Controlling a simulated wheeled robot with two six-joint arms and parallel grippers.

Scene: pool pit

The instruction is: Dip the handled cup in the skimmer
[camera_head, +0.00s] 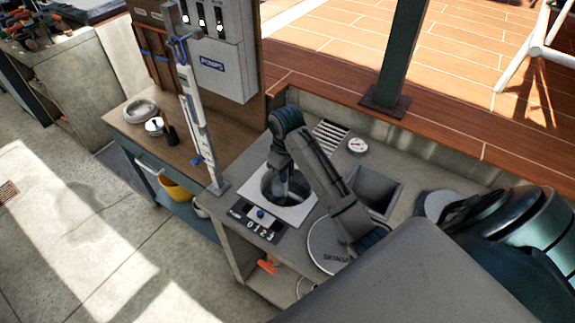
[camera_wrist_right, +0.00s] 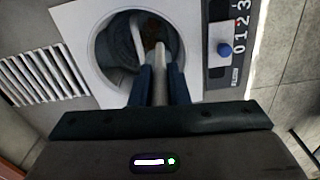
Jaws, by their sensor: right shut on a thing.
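The skimmer (camera_head: 308,211) is a round dark well in a white square plate on the grey counter. In the right wrist view its white plate (camera_wrist_right: 90,45) surrounds the dark opening. My right gripper (camera_head: 283,188) points down into the opening. In the wrist view its blue fingers (camera_wrist_right: 161,88) are shut on a pale upright handle. This looks like the handle of the handled cup (camera_wrist_right: 156,55). The cup's lower part is down inside the dark well, and I cannot tell how deep it sits. My left gripper is not in view.
A round lid (camera_head: 322,232) lies in front of the skimmer. A numbered panel with a blue knob (camera_head: 260,214) sits at its left edge. A slatted grate (camera_head: 329,135), a round gauge (camera_head: 357,146) and a grey bin (camera_head: 377,187) lie behind and right. A tall post (camera_head: 198,125) stands left.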

